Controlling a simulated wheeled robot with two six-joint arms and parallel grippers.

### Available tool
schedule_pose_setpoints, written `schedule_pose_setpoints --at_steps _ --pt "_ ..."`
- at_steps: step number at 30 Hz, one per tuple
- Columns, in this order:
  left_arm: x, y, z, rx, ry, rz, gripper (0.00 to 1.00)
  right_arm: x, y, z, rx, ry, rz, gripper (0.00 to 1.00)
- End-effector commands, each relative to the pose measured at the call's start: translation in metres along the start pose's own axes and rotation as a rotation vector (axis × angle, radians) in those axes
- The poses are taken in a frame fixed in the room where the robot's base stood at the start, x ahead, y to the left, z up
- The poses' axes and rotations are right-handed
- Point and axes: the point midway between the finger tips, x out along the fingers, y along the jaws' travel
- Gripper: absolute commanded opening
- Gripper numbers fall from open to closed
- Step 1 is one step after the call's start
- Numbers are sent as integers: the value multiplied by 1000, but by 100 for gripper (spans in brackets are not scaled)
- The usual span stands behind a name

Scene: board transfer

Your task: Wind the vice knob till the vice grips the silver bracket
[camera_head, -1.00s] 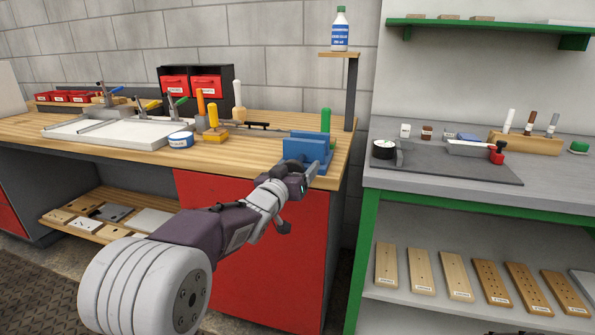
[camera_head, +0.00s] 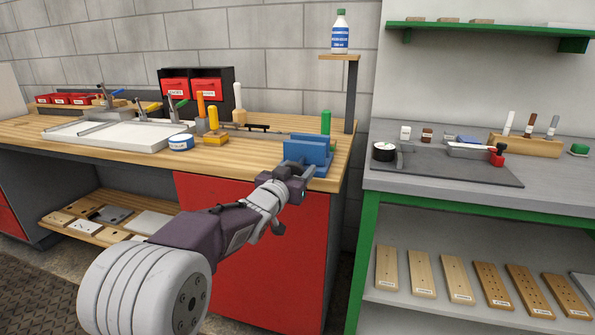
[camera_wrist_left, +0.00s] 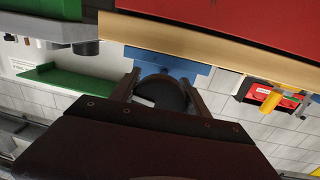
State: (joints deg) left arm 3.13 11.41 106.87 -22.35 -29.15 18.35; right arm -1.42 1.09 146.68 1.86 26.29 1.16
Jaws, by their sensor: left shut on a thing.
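The blue vice (camera_head: 307,153) stands at the front right corner of the wooden bench. My left gripper (camera_head: 301,182) reaches its front side, and its fingers are around the dark round vice knob (camera_wrist_left: 162,93), seen in the left wrist view. The gripper is shut on the knob. Part of the blue vice (camera_wrist_left: 150,62) shows behind the knob there. The knob is largely hidden by the gripper in the head view. I cannot make out the silver bracket or the gap between the jaws. My right gripper is not in view.
A green upright handle (camera_head: 326,121) stands just behind the vice. A yellow-handled tool (camera_head: 214,128) and a blue-and-white tin (camera_head: 181,142) are to its left. A shelf post (camera_head: 351,95) rises behind it. The grey bench (camera_head: 540,197) is across a gap at right.

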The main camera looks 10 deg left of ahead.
Motion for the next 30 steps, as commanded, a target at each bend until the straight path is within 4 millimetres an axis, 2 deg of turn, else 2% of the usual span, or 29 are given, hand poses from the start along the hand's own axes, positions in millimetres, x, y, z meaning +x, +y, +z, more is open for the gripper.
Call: schedule_pose_setpoints --at_steps 15,30 --pt "0 -1 2 334 -34 -4 13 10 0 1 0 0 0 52" --pt "0 -1 3 420 -45 -5 13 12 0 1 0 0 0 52"
